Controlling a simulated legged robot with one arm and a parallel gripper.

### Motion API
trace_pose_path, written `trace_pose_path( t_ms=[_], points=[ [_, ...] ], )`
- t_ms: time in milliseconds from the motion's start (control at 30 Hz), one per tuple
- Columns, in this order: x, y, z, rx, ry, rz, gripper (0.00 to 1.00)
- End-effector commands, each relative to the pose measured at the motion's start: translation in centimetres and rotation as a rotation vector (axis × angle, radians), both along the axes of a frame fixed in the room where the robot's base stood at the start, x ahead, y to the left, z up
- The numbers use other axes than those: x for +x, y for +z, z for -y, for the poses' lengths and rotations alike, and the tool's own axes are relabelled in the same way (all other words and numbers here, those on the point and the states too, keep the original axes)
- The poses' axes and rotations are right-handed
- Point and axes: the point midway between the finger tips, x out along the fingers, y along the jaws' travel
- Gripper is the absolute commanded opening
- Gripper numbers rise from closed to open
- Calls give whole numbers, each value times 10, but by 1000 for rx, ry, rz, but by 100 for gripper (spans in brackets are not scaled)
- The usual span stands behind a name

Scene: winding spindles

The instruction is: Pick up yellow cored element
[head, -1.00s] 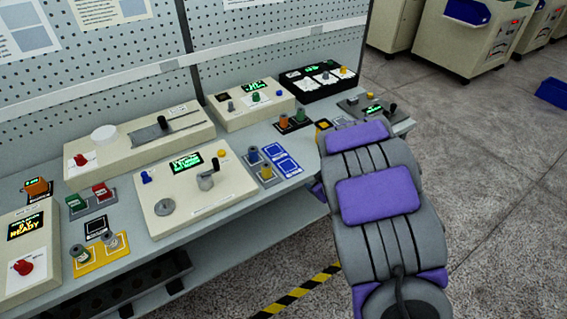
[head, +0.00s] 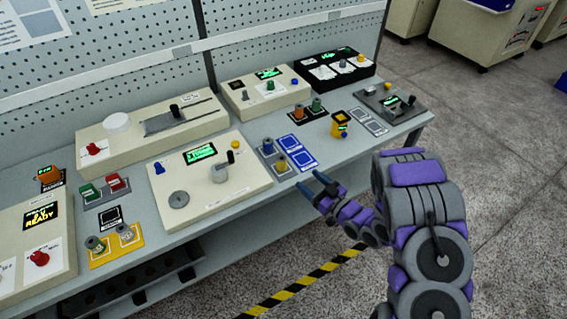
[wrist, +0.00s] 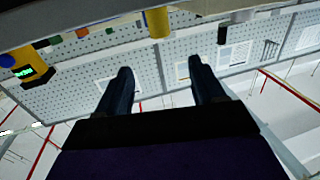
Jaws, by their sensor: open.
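The yellow cored element (head: 281,164) stands upright in a grey holder, just in front of a blue cored element (head: 268,147). My gripper (head: 311,181) is open and empty, beyond the bench's front edge, to the right of the yellow element and apart from it. In the wrist view, my two dark fingers (wrist: 160,66) are spread with nothing between them. A yellow cylinder (wrist: 157,22) shows at the top there, beyond the fingertips; it looks like the yellow element, but I cannot be sure.
Blue-outlined square pads (head: 304,160) lie right of the holder. A yellow device with a green display (head: 339,127) stands farther right. A cream panel with a crank (head: 205,205) is to the left. Orange and green elements (head: 317,104) stand behind. Floor in front is open.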

Motion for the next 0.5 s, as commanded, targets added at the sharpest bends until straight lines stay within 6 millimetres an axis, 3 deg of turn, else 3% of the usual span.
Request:
trace_pose_path(
  t_ms=[500],
  points=[
    [58, -1, -60, -1, 2, -1, 68]
  ],
)
